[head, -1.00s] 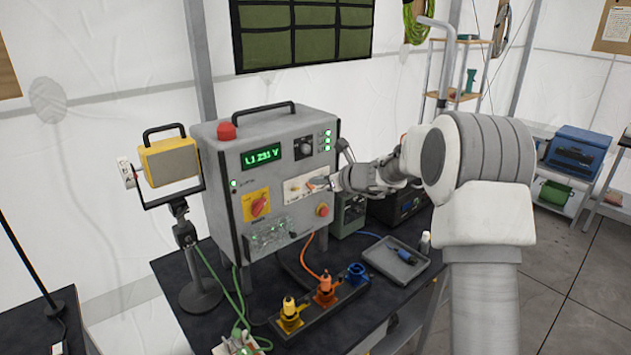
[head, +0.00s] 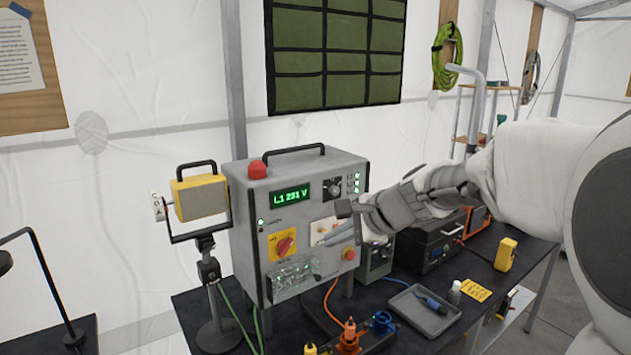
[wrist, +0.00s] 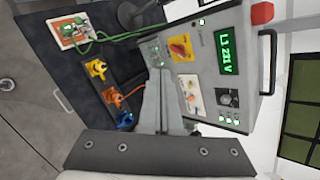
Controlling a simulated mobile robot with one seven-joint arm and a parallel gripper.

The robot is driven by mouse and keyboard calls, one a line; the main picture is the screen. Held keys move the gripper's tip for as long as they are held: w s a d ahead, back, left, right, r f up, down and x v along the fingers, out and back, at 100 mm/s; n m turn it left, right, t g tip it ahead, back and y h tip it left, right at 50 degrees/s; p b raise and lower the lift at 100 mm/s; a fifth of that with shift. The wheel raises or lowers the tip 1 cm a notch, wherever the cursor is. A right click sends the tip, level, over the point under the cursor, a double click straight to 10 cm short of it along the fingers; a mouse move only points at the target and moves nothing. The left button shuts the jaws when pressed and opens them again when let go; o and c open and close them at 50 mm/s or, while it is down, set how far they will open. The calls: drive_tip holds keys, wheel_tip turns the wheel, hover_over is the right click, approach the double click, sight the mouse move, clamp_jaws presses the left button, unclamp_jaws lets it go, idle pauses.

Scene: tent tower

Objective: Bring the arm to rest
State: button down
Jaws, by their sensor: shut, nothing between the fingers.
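My gripper (head: 342,223) is in front of the grey control box (head: 238,215), over its right side. Its fingers point to the left and look closed together and empty. In the wrist view my gripper (wrist: 157,92) shows its two fingers side by side with nothing between them. The box's green display (head: 291,195) reads L1 231 V. Part of the white panel (head: 318,232) on the box is hidden behind the gripper. I cannot tell whether the fingers touch the box face. My arm reaches in from the right, bent, above the table.
Orange (head: 349,338) and blue (head: 382,322) plugs stand at the table's front. A grey tray (head: 405,305) holds a blue-handled tool (head: 432,304). A yellow device (head: 505,254) stands at the right. A yellow lamp (head: 201,197) is on a stand left of the box.

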drive_tip(key=s+d+f+n+h, duration=0.2)
drive_tip(key=s+n, duration=0.3)
drive_tip(key=s, duration=0.4)
drive_tip(key=s+d+f+n+g+h+b, duration=0.1)
drive_tip(key=s+d+n, duration=0.3)
drive_tip(key=s, duration=0.6)
drive_tip(key=s+d+f+n+h+b, duration=0.1)
drive_tip(key=s+d+f+n+h, duration=0.1)
drive_tip(key=s+n, duration=0.4)
drive_tip(key=s+d+h, duration=0.1)
drive_tip(key=s+d, duration=0.1)
drive_tip(key=s, duration=0.1)
drive_tip(key=shift+s+f+h, duration=0.15)
drive_tip(key=shift+f+h, duration=0.15)
drive_tip(key=shift+h, duration=0.1)
